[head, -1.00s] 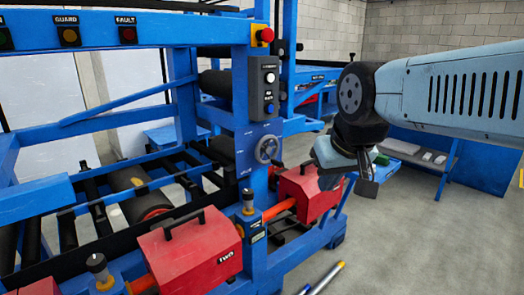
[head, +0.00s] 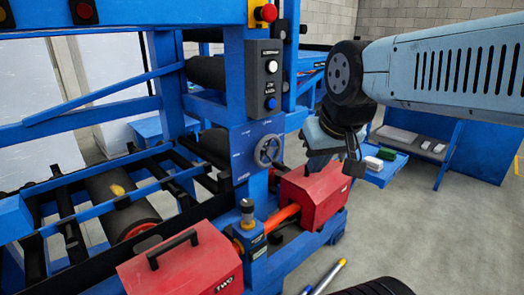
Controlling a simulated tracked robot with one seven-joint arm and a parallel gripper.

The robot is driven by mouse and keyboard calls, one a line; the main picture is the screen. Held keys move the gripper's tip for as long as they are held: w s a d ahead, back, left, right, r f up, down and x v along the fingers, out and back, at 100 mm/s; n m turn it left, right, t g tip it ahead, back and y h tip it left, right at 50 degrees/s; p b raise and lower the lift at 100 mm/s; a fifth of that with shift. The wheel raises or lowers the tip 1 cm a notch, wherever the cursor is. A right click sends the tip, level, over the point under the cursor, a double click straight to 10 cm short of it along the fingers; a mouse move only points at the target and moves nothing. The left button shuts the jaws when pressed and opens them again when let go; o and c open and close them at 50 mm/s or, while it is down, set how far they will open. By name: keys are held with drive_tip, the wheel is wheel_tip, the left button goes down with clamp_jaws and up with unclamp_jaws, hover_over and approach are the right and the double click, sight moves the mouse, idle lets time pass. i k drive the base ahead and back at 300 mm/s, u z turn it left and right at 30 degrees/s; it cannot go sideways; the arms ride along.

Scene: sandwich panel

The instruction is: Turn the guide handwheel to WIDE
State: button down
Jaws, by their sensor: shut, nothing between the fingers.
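The guide handwheel (head: 268,150) is a small grey spoked wheel on a blue plate on the machine's upright post, in the middle of the head view. Small markings sit on the plate around it, too small to read. My gripper (head: 355,166) is to the right of the handwheel and apart from it, above the right red box. Its fingers are shut and empty, and partly hidden by the wrist.
A control box with buttons (head: 268,80) and a red stop button (head: 266,13) are above the wheel. Red boxes (head: 312,192) (head: 182,268) stand below. A side table (head: 385,166) with small items is behind my gripper. Rods (head: 328,277) lie on the floor.

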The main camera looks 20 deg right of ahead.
sight(265, 149)
drive_tip(key=z, duration=0.2)
drive_tip(key=i, duration=0.15)
drive_tip(key=u, duration=0.7)
drive_tip(key=k, duration=1.9)
drive_tip(key=z, duration=0.75)
drive_tip(key=i, duration=1)
drive_tip(key=u, duration=0.05)
